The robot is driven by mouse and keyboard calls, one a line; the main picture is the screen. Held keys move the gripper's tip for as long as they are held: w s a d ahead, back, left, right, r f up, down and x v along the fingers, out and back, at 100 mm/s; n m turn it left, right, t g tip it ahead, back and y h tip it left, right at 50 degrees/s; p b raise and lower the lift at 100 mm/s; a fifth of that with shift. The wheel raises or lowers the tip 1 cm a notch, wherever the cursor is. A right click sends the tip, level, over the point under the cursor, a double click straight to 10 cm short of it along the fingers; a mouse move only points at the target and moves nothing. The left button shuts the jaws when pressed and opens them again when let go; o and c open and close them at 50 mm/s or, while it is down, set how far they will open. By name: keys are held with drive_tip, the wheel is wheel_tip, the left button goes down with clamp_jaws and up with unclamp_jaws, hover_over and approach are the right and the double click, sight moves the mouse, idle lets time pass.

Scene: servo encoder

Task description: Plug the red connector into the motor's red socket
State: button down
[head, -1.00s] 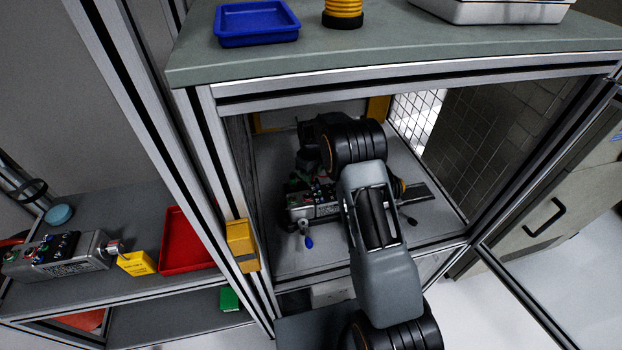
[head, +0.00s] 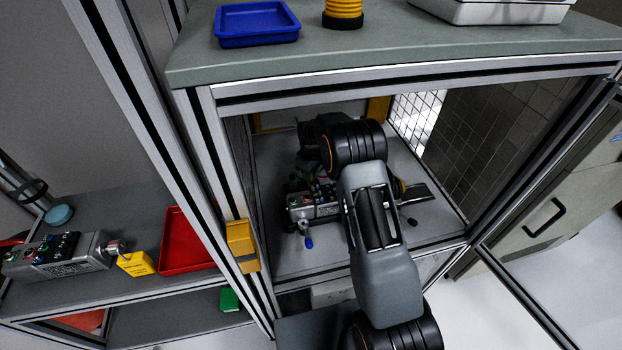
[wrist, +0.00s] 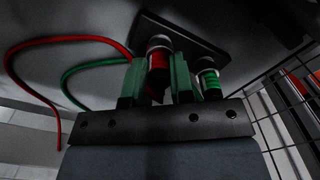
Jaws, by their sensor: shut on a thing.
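In the wrist view, my gripper (wrist: 159,80) has its two green fingers shut around the red connector (wrist: 159,60). The connector's end meets a metal ring on a dark plate (wrist: 190,34), which appears to be the motor's face. I cannot tell how deep the connector sits in the red socket, which is hidden. A green connector (wrist: 211,84) sits at a second metal ring just to the right, close to the right finger. In the head view, my arm reaches into the bay and hides the gripper, the connector and most of the motor.
A red cable (wrist: 20,85) and a green cable (wrist: 92,64) loop at the left. Wire mesh (wrist: 285,115) stands at the right. In the bay are a silver control box (head: 318,211) and a blue-tipped lever (head: 308,242). Frame posts (head: 222,150) border the opening.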

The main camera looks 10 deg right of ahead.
drive_tip(key=shift+r, duration=0.2)
drive_tip(key=shift+r+p, duration=1.7)
drive_tip(key=shift+r, duration=0.95)
drive_tip(key=shift+f, duration=0.1)
